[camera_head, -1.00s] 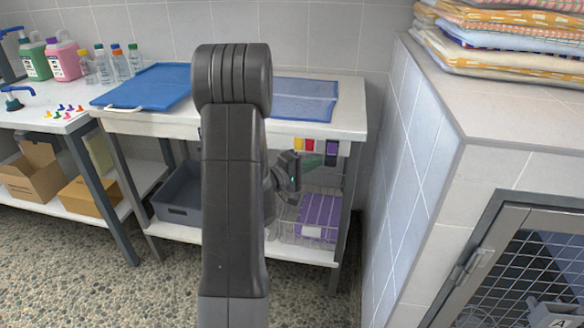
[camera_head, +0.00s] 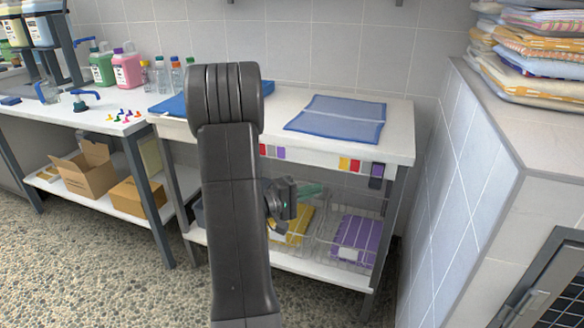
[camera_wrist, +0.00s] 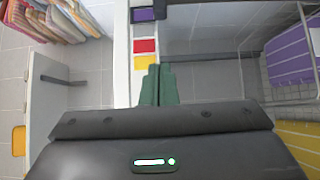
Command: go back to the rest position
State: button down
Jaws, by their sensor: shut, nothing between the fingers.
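My gripper (camera_head: 309,190) is at the end of my folded arm, in front of the white table and a little below its top edge. Its green fingers also show in the wrist view (camera_wrist: 158,86), pressed together with nothing between them. The upper part of my arm stands upright in the middle of the head view and hides part of the table.
The white table (camera_head: 400,135) holds a folded blue cloth (camera_head: 340,118). Wire baskets with purple (camera_head: 356,240) and yellow (camera_head: 297,224) cloths stand on its lower shelf. A tiled wall block (camera_head: 480,190) with stacked towels (camera_head: 545,50) is at the right. Pebbled floor (camera_head: 100,280) is open at the lower left.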

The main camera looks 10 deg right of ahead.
dwell(0.3)
jog(key=d, duration=1.2)
jog(key=shift+w+d, duration=0.25)
jog(key=shift+d, duration=0.1)
jog(key=shift+a, duration=0.1)
